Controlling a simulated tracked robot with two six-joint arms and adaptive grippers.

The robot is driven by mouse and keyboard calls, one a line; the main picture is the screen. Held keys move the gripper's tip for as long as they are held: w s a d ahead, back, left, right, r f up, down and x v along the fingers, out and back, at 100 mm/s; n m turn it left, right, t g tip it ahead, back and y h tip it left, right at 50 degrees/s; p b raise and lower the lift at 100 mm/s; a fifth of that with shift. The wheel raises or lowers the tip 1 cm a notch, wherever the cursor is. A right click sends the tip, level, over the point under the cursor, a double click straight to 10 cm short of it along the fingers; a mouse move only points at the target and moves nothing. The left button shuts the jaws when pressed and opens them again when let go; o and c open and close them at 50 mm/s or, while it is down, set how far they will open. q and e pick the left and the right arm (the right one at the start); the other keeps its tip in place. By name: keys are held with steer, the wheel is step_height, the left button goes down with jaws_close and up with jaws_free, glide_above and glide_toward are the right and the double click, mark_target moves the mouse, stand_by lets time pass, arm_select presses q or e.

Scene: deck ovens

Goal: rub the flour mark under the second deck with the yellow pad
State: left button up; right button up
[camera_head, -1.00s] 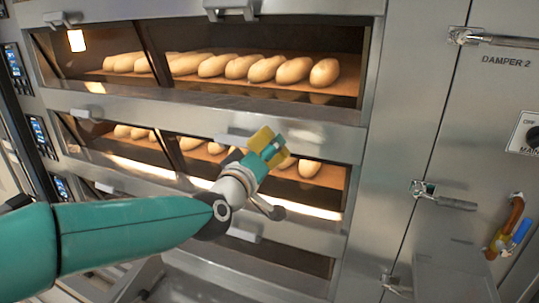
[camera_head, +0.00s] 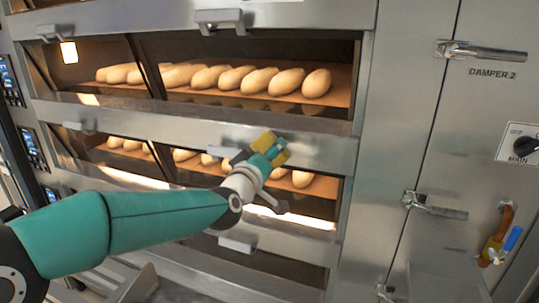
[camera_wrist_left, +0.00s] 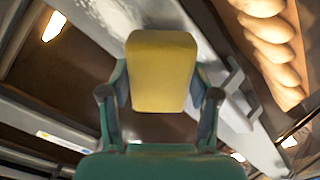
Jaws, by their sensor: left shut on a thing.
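My left gripper (camera_head: 269,151) is shut on a yellow pad (camera_head: 263,141). The pad is in front of the steel strip (camera_head: 315,149) between the top and second decks, just right of a handle. I cannot tell whether it touches the steel. In the left wrist view the yellow pad (camera_wrist_left: 162,70) stands upright between the two fingers, with the steel strip and a handle (camera_wrist_left: 236,95) behind it. The second deck (camera_head: 301,181) shows loaves behind glass, partly hidden by my left arm. I cannot make out a flour mark. My right gripper is out of view.
The top deck (camera_head: 240,85) holds a row of loaves. Handles (camera_head: 238,240) stick out from the oven front below my arm. At the right are a steel door with latches (camera_head: 434,206), a switch (camera_head: 523,146) and a pipe valve (camera_head: 500,243).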

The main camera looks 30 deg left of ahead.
arm_select(q)
steer(key=shift+x, duration=0.95)
stand_by(0.4)
